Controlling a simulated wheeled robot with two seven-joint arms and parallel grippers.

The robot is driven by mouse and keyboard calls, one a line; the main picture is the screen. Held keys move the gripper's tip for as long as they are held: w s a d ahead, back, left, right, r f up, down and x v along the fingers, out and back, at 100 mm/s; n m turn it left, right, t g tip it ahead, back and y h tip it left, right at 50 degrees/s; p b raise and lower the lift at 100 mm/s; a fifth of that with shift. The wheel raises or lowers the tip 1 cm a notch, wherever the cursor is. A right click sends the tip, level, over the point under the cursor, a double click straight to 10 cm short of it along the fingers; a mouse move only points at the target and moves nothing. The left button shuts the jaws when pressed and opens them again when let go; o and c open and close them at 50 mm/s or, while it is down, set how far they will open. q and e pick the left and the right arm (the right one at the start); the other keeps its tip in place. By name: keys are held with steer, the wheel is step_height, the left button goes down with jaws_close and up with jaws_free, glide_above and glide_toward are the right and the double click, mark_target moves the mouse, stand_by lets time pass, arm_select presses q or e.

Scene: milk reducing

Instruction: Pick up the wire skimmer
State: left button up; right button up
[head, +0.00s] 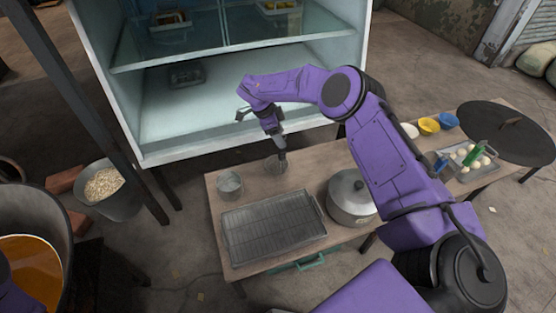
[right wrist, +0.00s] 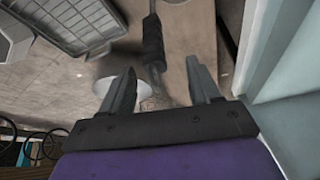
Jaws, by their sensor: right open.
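The wire skimmer (head: 282,154) is at the back edge of the wooden table in the head view, its dark handle pointing up toward my right gripper. Its round wire head looks to lie low near the table edge. In the right wrist view, the skimmer's dark grip (right wrist: 152,42) and thin shaft show between and beyond the fingers. My right gripper (head: 276,130) is above the skimmer, pointing down. It is open in the right wrist view (right wrist: 161,72), with gaps on both sides of the handle. The wire head is mostly hidden by the gripper. My left gripper is not in view.
The table holds a metal cup (head: 229,183), a rack tray (head: 273,232) and a lidded pot (head: 351,198). A large glass-fronted cabinet (head: 235,142) stands close behind it. A bucket (head: 116,199) stands on the floor at left. Bowls (head: 429,126) lie at right.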

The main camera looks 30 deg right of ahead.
steer(key=x, duration=0.5)
steer(key=shift+s+a, duration=0.2)
jaws_close()
steer(key=shift+r, duration=0.15)
